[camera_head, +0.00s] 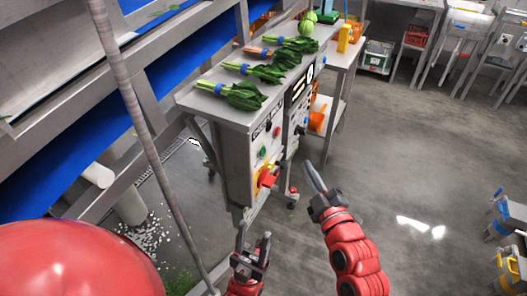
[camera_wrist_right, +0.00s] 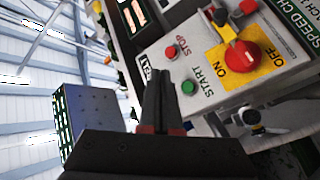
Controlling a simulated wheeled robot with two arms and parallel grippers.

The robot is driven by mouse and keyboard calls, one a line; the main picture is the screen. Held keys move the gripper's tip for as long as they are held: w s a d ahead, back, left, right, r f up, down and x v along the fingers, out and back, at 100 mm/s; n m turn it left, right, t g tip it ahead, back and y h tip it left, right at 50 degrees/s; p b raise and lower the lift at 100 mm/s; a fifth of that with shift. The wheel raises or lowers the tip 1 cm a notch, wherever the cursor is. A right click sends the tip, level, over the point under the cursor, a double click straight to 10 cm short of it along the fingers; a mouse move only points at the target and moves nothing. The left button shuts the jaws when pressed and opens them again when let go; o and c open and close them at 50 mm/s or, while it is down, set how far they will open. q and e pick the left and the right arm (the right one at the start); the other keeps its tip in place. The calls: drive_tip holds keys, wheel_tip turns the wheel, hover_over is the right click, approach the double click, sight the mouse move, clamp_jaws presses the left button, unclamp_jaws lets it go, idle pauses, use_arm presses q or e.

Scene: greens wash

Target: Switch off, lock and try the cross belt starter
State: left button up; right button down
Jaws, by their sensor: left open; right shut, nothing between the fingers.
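The starter panel (camera_head: 262,160) is on the end of a steel cabinet. Its red rotary handle on a yellow plate (camera_head: 267,177) shows larger in the right wrist view (camera_wrist_right: 241,54), with ON and OFF lettering; which mark the handle points to is hard to tell. A green START button (camera_wrist_right: 188,87) and a red STOP button (camera_wrist_right: 171,52) sit beside it. My left gripper (camera_head: 253,243) is open and empty, below the panel. My right gripper (camera_head: 311,178) is shut and empty, right of the panel; its fingers (camera_wrist_right: 160,92) show in front of the panel, apart from the handle.
Bunches of greens (camera_head: 242,95) lie on the cabinet top. A blue conveyor belt (camera_head: 60,155) runs along the left, with a slanting pole (camera_head: 145,130) in front. A steel trolley (camera_head: 335,85) stands behind. Toolboxes (camera_head: 508,215) are at the right edge. The middle floor is clear.

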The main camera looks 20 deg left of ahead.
sight(262, 151)
drive_tip(key=a+p, duration=0.6)
drive_tip(key=a, duration=0.2)
drive_tip(key=shift+w+a, duration=0.15)
drive_tip(key=shift+a, duration=0.25)
idle(1.7)
drive_tip(key=shift+a, duration=0.45)
drive_tip(key=shift+a, duration=0.4)
idle(0.6)
idle(0.3)
drive_tip(key=shift+d+b, duration=0.6)
drive_tip(key=shift+d, duration=0.25)
